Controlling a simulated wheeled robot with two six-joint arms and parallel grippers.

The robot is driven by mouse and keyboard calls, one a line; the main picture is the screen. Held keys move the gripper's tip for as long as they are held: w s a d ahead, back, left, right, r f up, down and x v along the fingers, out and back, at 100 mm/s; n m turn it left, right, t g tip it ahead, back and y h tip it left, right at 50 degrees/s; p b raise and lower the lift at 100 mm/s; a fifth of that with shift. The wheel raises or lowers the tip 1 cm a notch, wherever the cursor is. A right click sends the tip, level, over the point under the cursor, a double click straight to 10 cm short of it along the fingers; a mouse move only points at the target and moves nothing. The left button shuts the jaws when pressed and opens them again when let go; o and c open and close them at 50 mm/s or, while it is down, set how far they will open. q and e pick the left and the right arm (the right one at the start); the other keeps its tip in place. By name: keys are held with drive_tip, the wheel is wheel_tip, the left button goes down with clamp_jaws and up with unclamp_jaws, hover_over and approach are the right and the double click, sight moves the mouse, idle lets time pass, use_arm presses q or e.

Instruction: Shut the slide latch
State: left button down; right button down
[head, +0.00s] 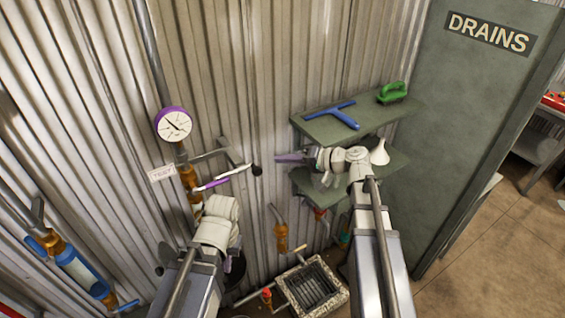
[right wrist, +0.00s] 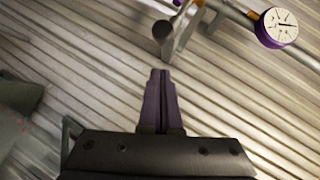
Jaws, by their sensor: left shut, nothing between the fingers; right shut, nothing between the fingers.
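A grey metal bar with a round black knob (head: 257,170) stands out from the corrugated wall left of my right gripper. It may be the slide latch, but I cannot tell its position. The knob (right wrist: 162,30) also shows in the right wrist view, just beyond my fingertips and apart from them. My right gripper (head: 289,159) is shut and empty, its dark purple fingers pointing left. It also shows shut in the right wrist view (right wrist: 159,98). My left gripper (head: 220,205) is shut and empty below the purple-sleeved lever (head: 215,184); its fingertips are largely hidden.
A purple-rimmed gauge (head: 174,124) and orange valve pipe stand at the left. Green shelves (head: 325,124) behind my right arm hold a blue squeegee, a green brush (head: 392,93) and a white funnel (head: 380,152). A floor drain (head: 312,287) lies below.

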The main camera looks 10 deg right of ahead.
drive_tip(key=p+v, duration=0.2)
drive_tip(key=v, duration=0.7)
drive_tip(key=shift+s+p, duration=0.2)
drive_tip(key=shift+p, duration=0.15)
drive_tip(key=shift+d, duration=0.2)
